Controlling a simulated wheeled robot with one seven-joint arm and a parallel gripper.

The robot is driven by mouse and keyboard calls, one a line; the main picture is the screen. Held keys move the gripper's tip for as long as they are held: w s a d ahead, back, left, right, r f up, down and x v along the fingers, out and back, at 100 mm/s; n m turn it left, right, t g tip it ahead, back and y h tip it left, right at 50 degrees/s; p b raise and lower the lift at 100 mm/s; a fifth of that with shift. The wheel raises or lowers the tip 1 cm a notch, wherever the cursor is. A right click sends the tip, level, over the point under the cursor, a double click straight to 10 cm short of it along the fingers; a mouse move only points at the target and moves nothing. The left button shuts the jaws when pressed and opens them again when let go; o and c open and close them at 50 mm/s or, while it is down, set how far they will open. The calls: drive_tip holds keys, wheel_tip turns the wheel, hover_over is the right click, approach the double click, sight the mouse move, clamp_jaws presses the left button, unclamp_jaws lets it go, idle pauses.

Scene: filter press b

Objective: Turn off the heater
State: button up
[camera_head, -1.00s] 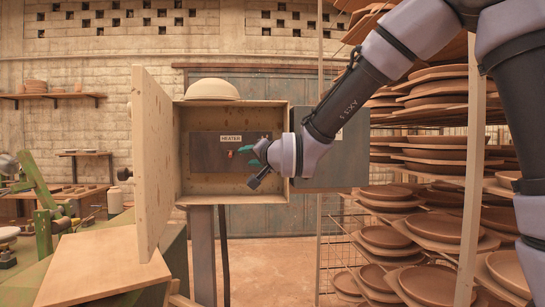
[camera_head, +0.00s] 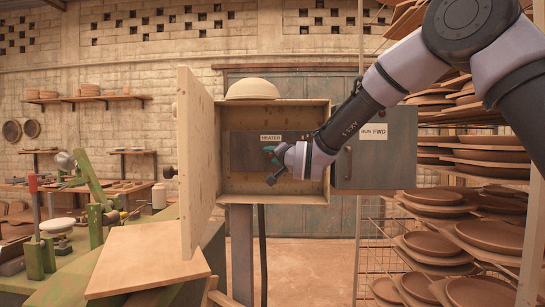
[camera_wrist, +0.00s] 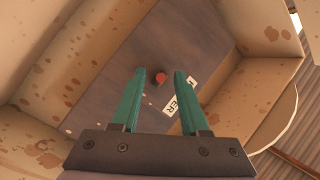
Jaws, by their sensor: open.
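An open wooden box (camera_head: 325,185) holds a dark panel (camera_head: 242,152) with a white HEATER label (camera_head: 271,137). In the wrist view, a small red-tipped switch (camera_wrist: 160,78) stands on the dark panel (camera_wrist: 120,70), beside the HEATER label (camera_wrist: 181,97). My gripper (camera_head: 270,149) is inside the box opening, in front of the panel just below the label, and hides the switch in the head view. Its green fingers are open. In the wrist view the switch shows between the fingertips, with a gap on each side; contact is not visible.
The box's wooden door (camera_head: 197,165) stands open at the left. A bowl (camera_head: 252,89) sits on top. A grey cabinet marked RUN FWD (camera_head: 385,160) is right of the box. A rack of plates (camera_head: 490,235) fills the right. A green workbench (camera_head: 40,280) is at the left.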

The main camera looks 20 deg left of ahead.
clamp_jaws()
drive_tip(key=shift+w+a+f+n+t+y, duration=0.15)
drive_tip(key=shift+f+n+t+y, duration=0.2)
drive_tip(key=shift+n+t+y, duration=0.25)
unclamp_jaws()
drive_tip(key=shift+r, duration=0.15)
